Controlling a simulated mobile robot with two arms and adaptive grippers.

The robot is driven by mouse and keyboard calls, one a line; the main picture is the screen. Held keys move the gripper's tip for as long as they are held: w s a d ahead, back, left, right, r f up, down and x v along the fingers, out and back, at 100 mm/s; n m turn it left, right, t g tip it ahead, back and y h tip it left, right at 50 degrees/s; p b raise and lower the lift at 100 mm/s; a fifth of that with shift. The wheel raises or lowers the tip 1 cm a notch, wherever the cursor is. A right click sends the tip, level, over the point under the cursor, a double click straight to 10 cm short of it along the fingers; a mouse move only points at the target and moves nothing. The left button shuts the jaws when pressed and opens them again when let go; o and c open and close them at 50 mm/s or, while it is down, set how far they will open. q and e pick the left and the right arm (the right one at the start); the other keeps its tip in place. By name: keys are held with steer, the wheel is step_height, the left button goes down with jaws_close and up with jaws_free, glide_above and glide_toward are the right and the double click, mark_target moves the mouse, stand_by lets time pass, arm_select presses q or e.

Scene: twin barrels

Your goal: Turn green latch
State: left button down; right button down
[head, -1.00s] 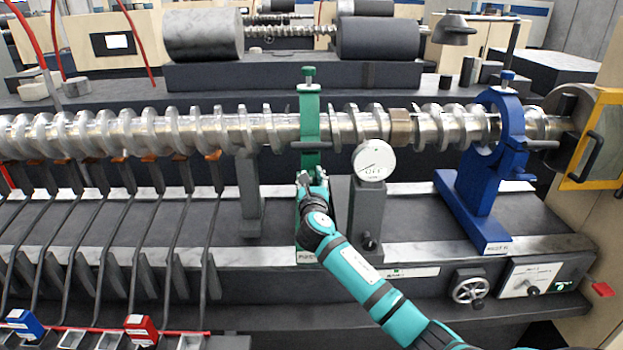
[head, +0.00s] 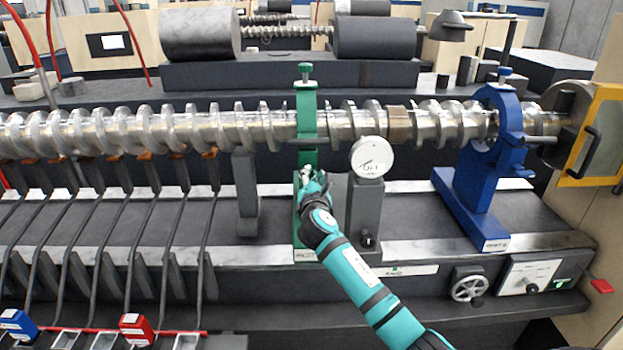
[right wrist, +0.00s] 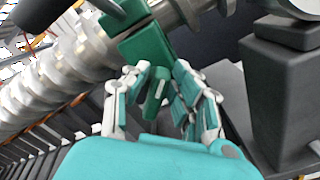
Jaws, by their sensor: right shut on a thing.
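A green steady rest (head: 306,112) stands around the long metal screw shaft, with a green knob on top. Its green latch (right wrist: 157,92) shows in the right wrist view as a short lever below the green body. My right gripper (right wrist: 160,95) has its fingers closed around this lever, one on each side. In the head view my right gripper (head: 309,182) is at the front of the rest's lower part, below the shaft, and hides the latch there. My left gripper is in no view.
A round white dial (head: 371,157) on a grey post stands close to the right of my gripper. A blue rest (head: 497,130) holds the shaft farther right. Several dark hoses and posts crowd the left. A yellow-framed guard (head: 606,130) is at the far right.

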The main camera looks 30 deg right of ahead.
steer(key=m+b, duration=0.1)
steer(key=m, duration=0.3)
steer(key=shift+f+m+b, duration=0.3)
steer(key=shift+f+b, duration=0.05)
steer(key=m, duration=0.2)
steer(key=m+b, duration=0.1)
steer(key=m, duration=0.1)
steer(key=shift+s+d+f, duration=0.1)
steer(key=shift+f, duration=0.1)
steer(key=shift+b, duration=0.3)
steer(key=c, duration=1.3)
jaws_free()
steer(key=v, duration=1.2)
steer(key=shift+s, duration=0.1)
steer(key=shift+d, duration=0.1)
